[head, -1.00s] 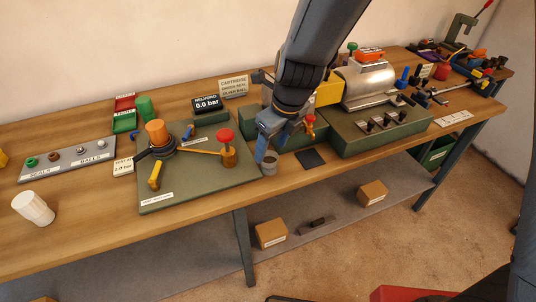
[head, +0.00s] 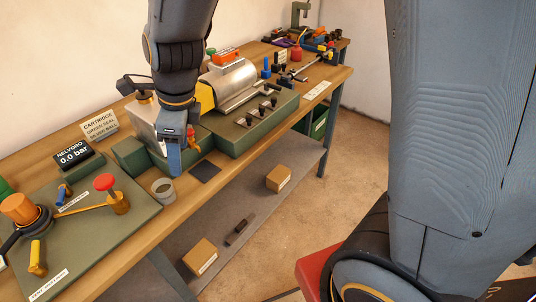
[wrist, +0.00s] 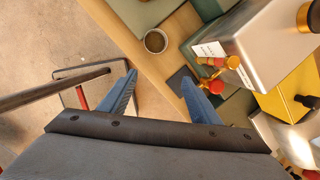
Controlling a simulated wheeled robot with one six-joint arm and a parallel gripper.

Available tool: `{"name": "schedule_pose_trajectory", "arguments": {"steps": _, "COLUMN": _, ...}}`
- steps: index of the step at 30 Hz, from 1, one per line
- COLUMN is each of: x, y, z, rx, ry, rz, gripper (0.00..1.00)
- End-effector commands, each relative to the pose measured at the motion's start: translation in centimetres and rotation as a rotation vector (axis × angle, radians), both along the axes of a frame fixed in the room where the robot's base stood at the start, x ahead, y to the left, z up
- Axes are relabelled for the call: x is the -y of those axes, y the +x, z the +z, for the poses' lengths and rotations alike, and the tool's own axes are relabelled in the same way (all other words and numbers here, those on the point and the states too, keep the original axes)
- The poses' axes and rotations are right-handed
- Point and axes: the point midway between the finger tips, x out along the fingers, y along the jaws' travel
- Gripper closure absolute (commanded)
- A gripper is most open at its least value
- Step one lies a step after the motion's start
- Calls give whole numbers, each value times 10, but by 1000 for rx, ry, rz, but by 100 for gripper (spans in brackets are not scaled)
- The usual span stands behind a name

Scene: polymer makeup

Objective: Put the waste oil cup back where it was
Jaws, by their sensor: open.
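The waste oil cup (head: 163,188) is a small grey open cup. It stands upright on the bench's front strip, beside the green plate with the orange knob. A dark square pad (head: 205,171) lies to its right, below the red-and-gold valve (head: 193,141) on the metal box. My gripper (head: 176,168) is just right of the cup, between it and the pad. In the wrist view my gripper (wrist: 160,79) is open and empty, with the cup (wrist: 156,41) beyond the fingertips, apart from them. The pad (wrist: 179,77) is partly hidden by the right finger.
The green plate (head: 120,217) holds a red-topped gold post (head: 117,197) left of the cup. The green base of the silver cylinder (head: 240,135) stands at the right. The bench's front edge is close to the cup. A shelf (head: 230,215) with boxes is below.

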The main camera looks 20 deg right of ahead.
Motion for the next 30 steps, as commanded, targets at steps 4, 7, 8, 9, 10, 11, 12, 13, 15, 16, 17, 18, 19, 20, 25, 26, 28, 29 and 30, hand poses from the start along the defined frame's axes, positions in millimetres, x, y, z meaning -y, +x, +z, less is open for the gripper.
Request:
{"name": "schedule_pose_trajectory", "arguments": {"steps": 4, "x": 48, "y": -5, "z": -4, "rx": 57, "ry": -94, "rz": 321, "gripper": 43}}
{"name": "schedule_pose_trajectory", "arguments": {"steps": 7, "x": 77, "y": -11, "z": -7, "rx": 87, "ry": -156, "rz": 548, "gripper": 43}}
{"name": "schedule_pose_trajectory", "arguments": {"steps": 8, "x": 86, "y": -13, "z": -9, "rx": 94, "ry": -174, "rz": 616, "gripper": 43}}
{"name": "schedule_pose_trajectory", "arguments": {"steps": 9, "x": 97, "y": -16, "z": -10, "rx": 104, "ry": -197, "rz": 707, "gripper": 43}}
{"name": "schedule_pose_trajectory", "arguments": {"steps": 10, "x": 106, "y": -19, "z": -10, "rx": 111, "ry": -215, "rz": 776, "gripper": 43}}
{"name": "schedule_pose_trajectory", "arguments": {"steps": 11, "x": 114, "y": -22, "z": -11, "rx": 116, "ry": -232, "rz": 845, "gripper": 43}}
{"name": "schedule_pose_trajectory", "arguments": {"steps": 12, "x": 124, "y": -26, "z": -13, "rx": 123, "ry": -252, "rz": 938, "gripper": 43}}
{"name": "schedule_pose_trajectory", "arguments": {"steps": 13, "x": 132, "y": -29, "z": -14, "rx": 127, "ry": -269, "rz": 1007, "gripper": 43}}
{"name": "schedule_pose_trajectory", "arguments": {"steps": 15, "x": 150, "y": -37, "z": -16, "rx": 136, "ry": -303, "rz": 1169, "gripper": 43}}
{"name": "schedule_pose_trajectory", "arguments": {"steps": 16, "x": 157, "y": -40, "z": -17, "rx": 138, "ry": -317, "rz": 1237, "gripper": 43}}
{"name": "schedule_pose_trajectory", "arguments": {"steps": 17, "x": 164, "y": -44, "z": -18, "rx": 141, "ry": -330, "rz": 1305, "gripper": 43}}
{"name": "schedule_pose_trajectory", "arguments": {"steps": 18, "x": 172, "y": -49, "z": -19, "rx": 143, "ry": -345, "rz": 1391, "gripper": 43}}
{"name": "schedule_pose_trajectory", "arguments": {"steps": 19, "x": 179, "y": -52, "z": -20, "rx": 144, "ry": -355, "rz": 1450, "gripper": 43}}
{"name": "schedule_pose_trajectory", "arguments": {"steps": 20, "x": 184, "y": -55, "z": -20, "rx": 146, "ry": -364, "rz": 1507, "gripper": 43}}
{"name": "schedule_pose_trajectory", "arguments": {"steps": 25, "x": 204, "y": -69, "z": -23, "rx": 148, "ry": -396, "rz": 1743, "gripper": 43}}
{"name": "schedule_pose_trajectory", "arguments": {"steps": 26, "x": 206, "y": -70, "z": -24, "rx": 149, "ry": -399, "rz": 1768, "gripper": 43}}
{"name": "schedule_pose_trajectory", "arguments": {"steps": 28, "x": 209, "y": -73, "z": -24, "rx": 149, "ry": -403, "rz": 1808, "gripper": 43}}
{"name": "schedule_pose_trajectory", "arguments": {"steps": 29, "x": 210, "y": -73, "z": -24, "rx": 150, "ry": -404, "rz": 1818, "gripper": 43}}
{"name": "schedule_pose_trajectory", "arguments": {"steps": 30, "x": 210, "y": -74, "z": -24, "rx": 149, "ry": -405, "rz": 1827, "gripper": 43}}
